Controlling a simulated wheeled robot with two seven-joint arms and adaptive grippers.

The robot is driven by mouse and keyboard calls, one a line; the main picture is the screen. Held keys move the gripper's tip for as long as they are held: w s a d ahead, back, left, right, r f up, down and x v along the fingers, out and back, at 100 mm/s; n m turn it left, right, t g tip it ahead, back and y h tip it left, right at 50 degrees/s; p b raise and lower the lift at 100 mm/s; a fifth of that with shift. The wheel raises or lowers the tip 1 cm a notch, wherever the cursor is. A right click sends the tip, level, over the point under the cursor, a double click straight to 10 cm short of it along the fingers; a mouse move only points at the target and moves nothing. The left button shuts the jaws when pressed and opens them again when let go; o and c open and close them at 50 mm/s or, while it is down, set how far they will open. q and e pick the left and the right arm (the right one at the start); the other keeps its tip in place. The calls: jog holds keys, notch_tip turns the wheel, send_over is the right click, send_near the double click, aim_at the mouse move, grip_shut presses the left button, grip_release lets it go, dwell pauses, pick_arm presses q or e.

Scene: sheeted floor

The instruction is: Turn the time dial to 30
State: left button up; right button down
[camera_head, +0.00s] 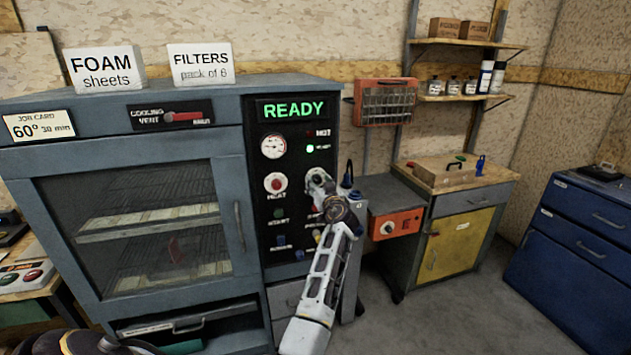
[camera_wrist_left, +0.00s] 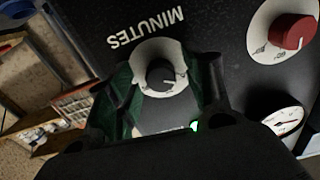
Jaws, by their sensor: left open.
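The time dial (camera_wrist_left: 159,76), a black knob on a pale round plate under the word MINUTES, shows in the left wrist view. That view is turned about upside down, and the knob's light mark points to the picture's lower right. I cannot read the number there. My left gripper (camera_head: 318,186) is open at the oven's control panel, with its fingers on either side of the dial in the wrist view. I cannot tell whether they touch it. My right gripper is not in view.
The red heat dial (camera_head: 275,183) sits left of my gripper, below a round gauge (camera_head: 273,147). The green display (camera_head: 293,109) reads READY. Buttons lie lower on the panel. The oven door (camera_head: 140,225) is shut. A job card (camera_head: 39,125) reads 60° 30 min.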

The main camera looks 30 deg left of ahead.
pick_arm(q)
jog(key=shift+w+a, duration=0.15)
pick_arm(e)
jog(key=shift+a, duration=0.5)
pick_arm(q)
jog(key=shift+c, duration=0.3)
jog(key=c, duration=0.9)
jog(key=shift+c, duration=0.2)
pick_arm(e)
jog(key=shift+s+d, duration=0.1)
